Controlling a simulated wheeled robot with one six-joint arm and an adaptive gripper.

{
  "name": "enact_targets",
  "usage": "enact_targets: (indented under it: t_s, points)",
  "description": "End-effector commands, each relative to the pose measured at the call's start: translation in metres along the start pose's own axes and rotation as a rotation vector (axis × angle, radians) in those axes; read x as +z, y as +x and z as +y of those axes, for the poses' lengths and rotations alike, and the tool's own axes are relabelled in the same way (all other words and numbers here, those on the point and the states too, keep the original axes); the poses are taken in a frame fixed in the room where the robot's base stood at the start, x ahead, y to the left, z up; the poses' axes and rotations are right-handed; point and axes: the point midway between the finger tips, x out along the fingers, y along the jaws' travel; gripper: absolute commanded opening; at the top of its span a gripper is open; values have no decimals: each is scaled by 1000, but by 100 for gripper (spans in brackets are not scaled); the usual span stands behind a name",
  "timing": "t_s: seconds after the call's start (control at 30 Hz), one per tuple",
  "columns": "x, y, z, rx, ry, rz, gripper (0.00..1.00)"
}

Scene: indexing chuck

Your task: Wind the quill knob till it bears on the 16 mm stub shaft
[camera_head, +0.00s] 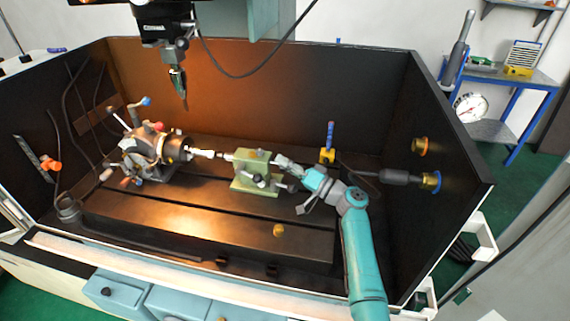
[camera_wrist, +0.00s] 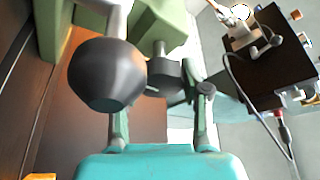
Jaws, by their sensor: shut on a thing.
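The green tailstock (camera_head: 250,172) stands on the dark bed, right of the chuck (camera_head: 150,150). The pale stub shaft (camera_head: 203,153) sticks out of the chuck toward the quill tip (camera_head: 228,157). They look close, but I cannot tell whether they touch. My gripper (camera_head: 284,162) is at the tailstock's right end, shut on the quill knob, which its fingers largely hide in the head view. In the wrist view the dark quill knob (camera_wrist: 165,78) shows between my gripper's fingers (camera_wrist: 163,92). A larger dark ball (camera_wrist: 107,75) overlaps the left finger.
A blue-handled tool on a yellow block (camera_head: 328,152) stands behind my gripper. A dark cylinder with a yellow-blue end (camera_head: 405,177) projects from the right wall. Black walls (camera_head: 440,130) enclose the bed. A spindle head with a pointed tool (camera_head: 177,80) hangs above. The front bed is mostly clear.

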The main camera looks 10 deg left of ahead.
Motion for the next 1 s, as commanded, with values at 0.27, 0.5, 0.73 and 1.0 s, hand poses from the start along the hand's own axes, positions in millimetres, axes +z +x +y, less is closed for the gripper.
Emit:
enact_targets:
  t_s: [0.27,0.5,0.73,1.0]
  points:
    - [2,0,1,2,2,-3,72]
    - [1,0,1,1,2,-1,72]
    - [-8,3,-11,0,-2,-1,72]
    - [-37,15,-53,-7,-6,-1,72]
